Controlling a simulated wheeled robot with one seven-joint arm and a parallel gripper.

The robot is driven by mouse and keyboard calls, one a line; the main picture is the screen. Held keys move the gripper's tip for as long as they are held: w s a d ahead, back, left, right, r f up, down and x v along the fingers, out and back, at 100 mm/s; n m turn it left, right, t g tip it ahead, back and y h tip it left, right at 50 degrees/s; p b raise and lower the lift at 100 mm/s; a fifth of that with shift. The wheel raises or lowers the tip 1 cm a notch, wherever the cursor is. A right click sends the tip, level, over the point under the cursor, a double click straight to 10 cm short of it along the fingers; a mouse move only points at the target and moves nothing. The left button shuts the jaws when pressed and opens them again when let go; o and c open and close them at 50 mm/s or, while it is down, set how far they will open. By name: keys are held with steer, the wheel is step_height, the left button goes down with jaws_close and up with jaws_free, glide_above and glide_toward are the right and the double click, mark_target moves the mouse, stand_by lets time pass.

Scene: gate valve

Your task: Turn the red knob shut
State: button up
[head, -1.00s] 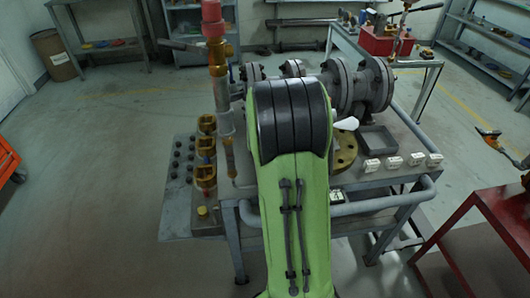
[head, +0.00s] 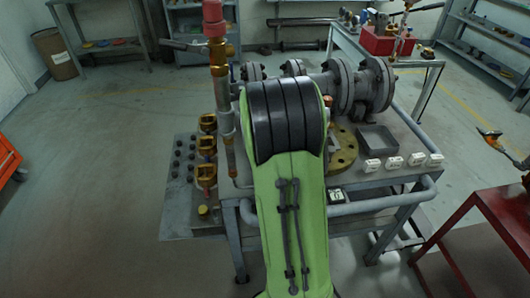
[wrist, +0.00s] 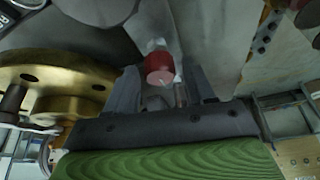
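A red round knob (wrist: 159,66) shows in the wrist view, just beyond and between my two fingers. My gripper (wrist: 162,88) is open, with a finger on each side and gaps showing beside the knob. I cannot tell whether either finger touches it. In the head view my green and black arm hides my gripper and most of the area around it. A red cylindrical top (head: 213,18) sits on the upright brass and grey pipe left of my arm; I cannot tell whether it is the same part.
A brass flange (head: 343,148) lies right of my arm on the grey bench and looms left in the wrist view (wrist: 50,78). Grey flanged pipes (head: 345,88) stand behind. A tray (head: 376,139), several white blocks (head: 396,163) and a red table (head: 490,215) are to the right.

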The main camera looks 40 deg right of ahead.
steer(key=shift+o, duration=0.3)
steer(key=p+v, duration=0.5)
steer(key=v, duration=1)
steer(key=shift+r, duration=0.35)
steer(key=shift+a, duration=0.1)
